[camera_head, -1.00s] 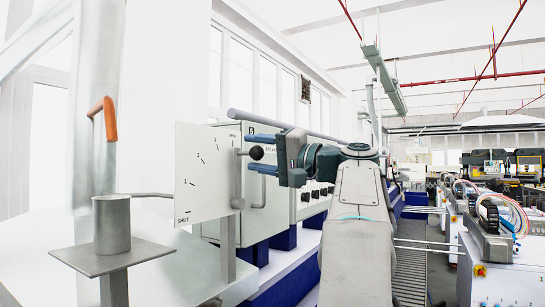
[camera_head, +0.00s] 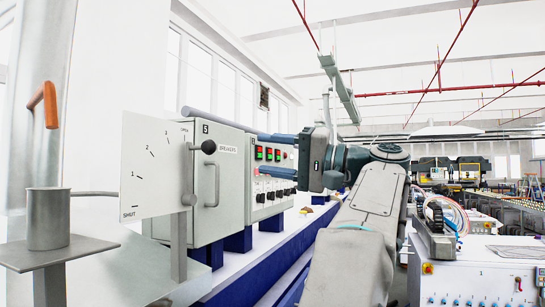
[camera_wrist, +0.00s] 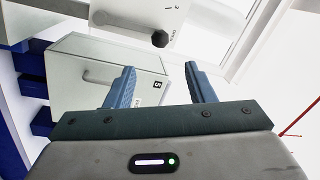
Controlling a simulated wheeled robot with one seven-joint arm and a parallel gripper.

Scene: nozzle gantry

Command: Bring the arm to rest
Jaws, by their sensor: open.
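My gripper (camera_head: 264,155) is open and empty, its two blue fingers pointing left in the head view. It is held in the air in front of the breaker panels, to the right of a black lever knob (camera_head: 209,147) and apart from it. The wrist view shows the two fingers (camera_wrist: 160,68) spread with nothing between them. Beyond them in that view are a pale cabinet (camera_wrist: 72,72) and the black knob (camera_wrist: 160,39). My arm stretches forward from the bottom of the head view.
A white dial plate (camera_head: 150,175) marked SHUT stands left of the grey breaker cabinet (camera_head: 228,205). A grey post with a flat plate (camera_head: 55,252) and an orange-handled lever (camera_head: 46,103) are at far left. White equipment boxes (camera_head: 480,270) stand at right.

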